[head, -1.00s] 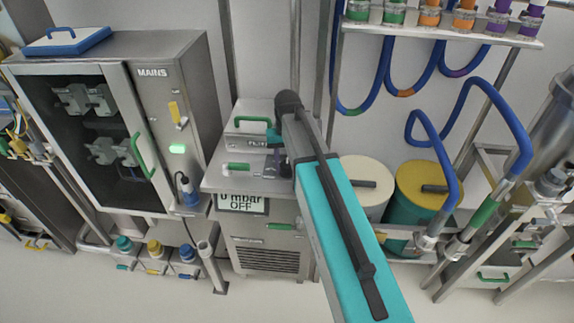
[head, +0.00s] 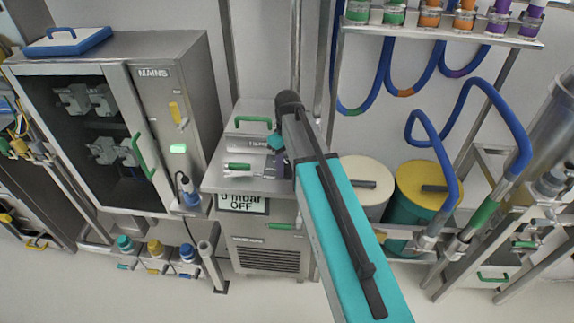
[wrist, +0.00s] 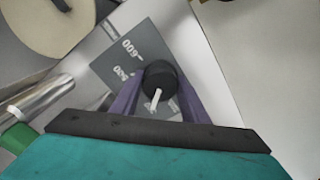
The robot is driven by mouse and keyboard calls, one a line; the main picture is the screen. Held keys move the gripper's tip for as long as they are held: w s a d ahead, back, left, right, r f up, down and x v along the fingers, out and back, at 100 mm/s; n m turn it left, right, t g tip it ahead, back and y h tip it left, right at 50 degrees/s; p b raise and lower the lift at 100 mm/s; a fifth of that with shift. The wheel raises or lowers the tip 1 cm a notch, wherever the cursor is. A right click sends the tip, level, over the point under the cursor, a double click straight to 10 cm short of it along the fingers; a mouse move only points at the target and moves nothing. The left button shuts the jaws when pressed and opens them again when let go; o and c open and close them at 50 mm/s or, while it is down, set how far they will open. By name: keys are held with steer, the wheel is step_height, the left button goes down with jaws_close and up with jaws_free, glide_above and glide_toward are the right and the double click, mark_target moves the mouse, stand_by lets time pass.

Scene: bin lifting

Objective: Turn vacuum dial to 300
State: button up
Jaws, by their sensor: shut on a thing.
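The vacuum dial (wrist: 161,82) is a black round knob with a white pointer on a grey scale plate (wrist: 118,66) in the wrist view. Of the scale, "600" and part of another number are readable; the rest is hidden. My gripper (wrist: 158,100) is shut on the knob, one purple finger on each side. In the head view my gripper (head: 279,163) is at the right side of the vacuum unit's top, and my arm hides the dial. The unit's display (head: 242,203) reads "0 mbar OFF".
A steel cabinet (head: 190,75) marked MAINS stands left of the vacuum unit. A green handle (head: 252,119) stands on the unit's top. A white-lidded drum (head: 362,172) and a yellow-lidded drum (head: 425,177) stand to the right, below blue hoses (head: 421,120).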

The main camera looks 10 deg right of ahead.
mark_target(287, 164)
stand_by(0.3)
steer(key=o, duration=1.1)
steer(key=shift+c, duration=0.2)
steer(key=shift+r, duration=0.15)
step_height(287, 164, up, 14)
steer(key=b, duration=0.3)
steer(key=shift+f, duration=0.2)
steer(key=shift+r, duration=0.1)
